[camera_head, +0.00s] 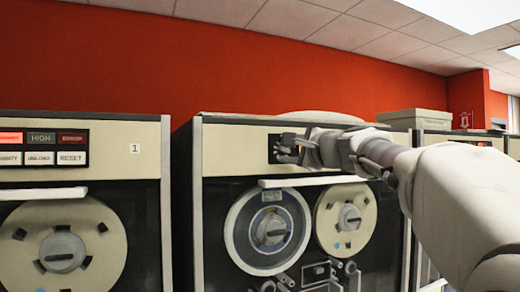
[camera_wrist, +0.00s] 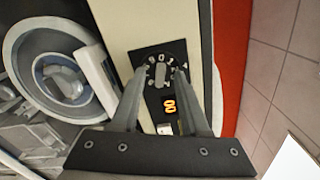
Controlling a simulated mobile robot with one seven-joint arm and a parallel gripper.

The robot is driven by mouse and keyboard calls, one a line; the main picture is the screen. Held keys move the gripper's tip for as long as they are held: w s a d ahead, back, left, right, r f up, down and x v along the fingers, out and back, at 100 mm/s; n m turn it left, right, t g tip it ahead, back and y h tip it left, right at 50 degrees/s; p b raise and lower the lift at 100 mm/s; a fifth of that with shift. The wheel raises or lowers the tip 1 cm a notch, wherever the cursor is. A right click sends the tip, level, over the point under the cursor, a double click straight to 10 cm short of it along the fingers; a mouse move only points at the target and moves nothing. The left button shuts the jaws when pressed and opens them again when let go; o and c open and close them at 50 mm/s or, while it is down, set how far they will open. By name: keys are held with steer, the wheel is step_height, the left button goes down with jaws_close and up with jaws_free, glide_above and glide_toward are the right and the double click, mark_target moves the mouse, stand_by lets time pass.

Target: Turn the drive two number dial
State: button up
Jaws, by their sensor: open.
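The number dial (camera_wrist: 157,76) shows in the wrist view as a grey knob on a black panel with white digits around it. An orange lit display (camera_wrist: 169,106) sits beside the dial on the same panel. My gripper (camera_wrist: 159,72) is open, with one finger on each side of the knob. I cannot tell whether the fingers touch it. In the head view my gripper (camera_head: 281,148) is at the black panel on the upper front of the middle tape drive (camera_head: 225,151), and it hides most of the dial there.
Below the panel, the middle drive has two tape reels (camera_head: 268,230) and a white bar (camera_head: 312,181). Another drive labelled 1 (camera_head: 134,148) stands at the left with lit buttons. A beige box (camera_head: 413,119) rests on top at the right. A red wall (camera_head: 250,70) is behind.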

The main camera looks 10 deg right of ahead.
jaws_close()
steer(key=shift+f+b, duration=0.1)
steer(key=shift+b, duration=0.25)
